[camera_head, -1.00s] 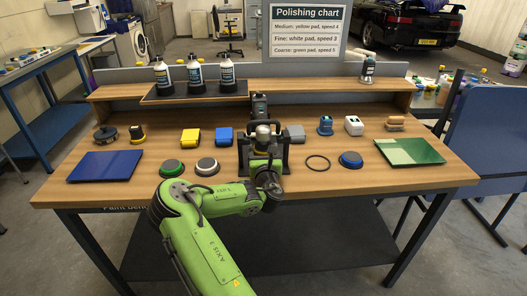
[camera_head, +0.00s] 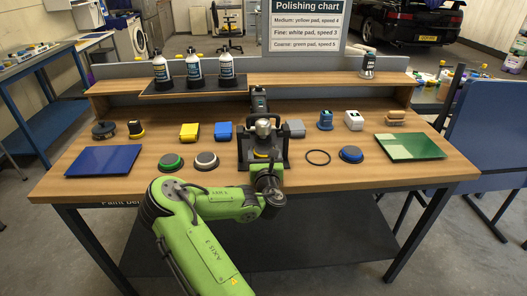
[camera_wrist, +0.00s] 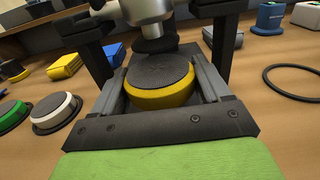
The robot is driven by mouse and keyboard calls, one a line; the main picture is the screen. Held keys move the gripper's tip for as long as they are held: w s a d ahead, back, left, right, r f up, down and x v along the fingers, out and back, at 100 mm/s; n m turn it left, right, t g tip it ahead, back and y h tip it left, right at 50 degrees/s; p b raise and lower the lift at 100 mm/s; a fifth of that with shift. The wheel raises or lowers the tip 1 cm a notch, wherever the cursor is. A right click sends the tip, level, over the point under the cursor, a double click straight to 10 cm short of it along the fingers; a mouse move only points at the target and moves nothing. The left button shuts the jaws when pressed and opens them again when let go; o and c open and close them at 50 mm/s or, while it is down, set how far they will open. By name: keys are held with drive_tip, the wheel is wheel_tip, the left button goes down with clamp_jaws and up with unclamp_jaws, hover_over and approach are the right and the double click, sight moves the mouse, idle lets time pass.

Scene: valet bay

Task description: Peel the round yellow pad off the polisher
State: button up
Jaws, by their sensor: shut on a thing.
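The round yellow pad (camera_wrist: 160,98) shows its dark grey flat face and yellow rim in the wrist view. My gripper (camera_wrist: 162,84) is shut on it, one grey finger along each side. The polisher (camera_wrist: 147,12), with a silver head and dark lower part, is just behind and above the pad. The polisher (camera_head: 263,125) sits in a black stand (camera_head: 243,150) at the middle of the bench. A little yellow of the pad shows there in the head view.
On the bench (camera_head: 330,178), a green-rimmed pad (camera_head: 171,162) and a white-rimmed pad (camera_head: 206,161) lie left of the stand. A black ring (camera_head: 318,157) and a blue-rimmed disc (camera_head: 351,154) lie right. A blue panel (camera_head: 104,161) and a green panel (camera_head: 410,147) lie farther out.

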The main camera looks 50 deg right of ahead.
drive_tip(key=shift+b+v, duration=1.1)
drive_tip(key=shift+v, duration=2.65)
drive_tip(key=shift+r+p, duration=1.9)
drive_tip(key=shift+r, duration=0.2)
